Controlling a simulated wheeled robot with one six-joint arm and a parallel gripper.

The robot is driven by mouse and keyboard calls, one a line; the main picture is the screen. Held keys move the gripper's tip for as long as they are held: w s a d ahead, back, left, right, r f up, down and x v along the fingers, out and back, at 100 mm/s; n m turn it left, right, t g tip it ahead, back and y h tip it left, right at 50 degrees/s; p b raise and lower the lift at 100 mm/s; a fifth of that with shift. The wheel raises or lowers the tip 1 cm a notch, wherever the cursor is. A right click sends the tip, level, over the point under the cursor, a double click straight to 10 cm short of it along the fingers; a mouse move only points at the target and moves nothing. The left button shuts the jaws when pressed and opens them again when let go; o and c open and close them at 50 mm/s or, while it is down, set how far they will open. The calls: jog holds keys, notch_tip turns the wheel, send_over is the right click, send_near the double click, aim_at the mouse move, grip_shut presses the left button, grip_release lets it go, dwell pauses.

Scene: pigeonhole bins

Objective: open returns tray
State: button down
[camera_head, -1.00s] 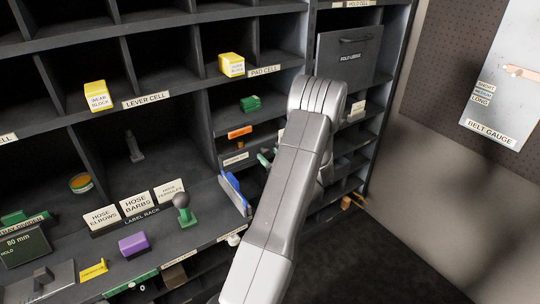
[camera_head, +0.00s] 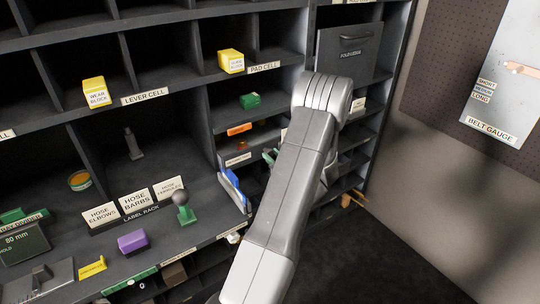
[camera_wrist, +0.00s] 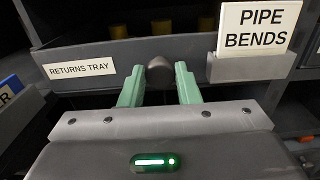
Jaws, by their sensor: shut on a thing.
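The returns tray (camera_wrist: 120,52) has a dark grey front with a white "RETURNS TRAY" label (camera_wrist: 79,68) in the wrist view. A dark round knob (camera_wrist: 159,66) sticks out of its front. My gripper (camera_wrist: 158,75) has its two green fingers shut on the knob, one on each side. Behind the front edge, yellowish round things (camera_wrist: 161,27) show in shadow. In the head view the tray front (camera_head: 258,151) shows low in the middle column, with a green fingertip (camera_head: 268,155) beside it; my arm hides the rest.
A "PIPE BENDS" card (camera_wrist: 258,27) stands in a grey holder (camera_wrist: 252,67) close right of the knob. A blue thing (camera_head: 232,188) stands left of my arm on the shelf edge. A fold ledge (camera_head: 347,55) is folded up at the upper right. Floor at the lower right is clear.

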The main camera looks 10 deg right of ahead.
jog(key=b+v, duration=0.3)
jog(key=v, duration=1.8)
jog(key=shift+s+b, duration=0.25)
jog(key=shift+b, duration=0.15)
jog(key=shift+r, duration=0.1)
jog(key=c, duration=1.1)
grip_release()
jog(key=b+v, duration=0.1)
jog(key=v, duration=1.3)
jog(key=shift+w, duration=0.1)
jog(key=p+x, duration=0.1)
jog(key=x, duration=1.3)
jog(key=shift+w, duration=0.1)
jog(key=shift+r, duration=0.1)
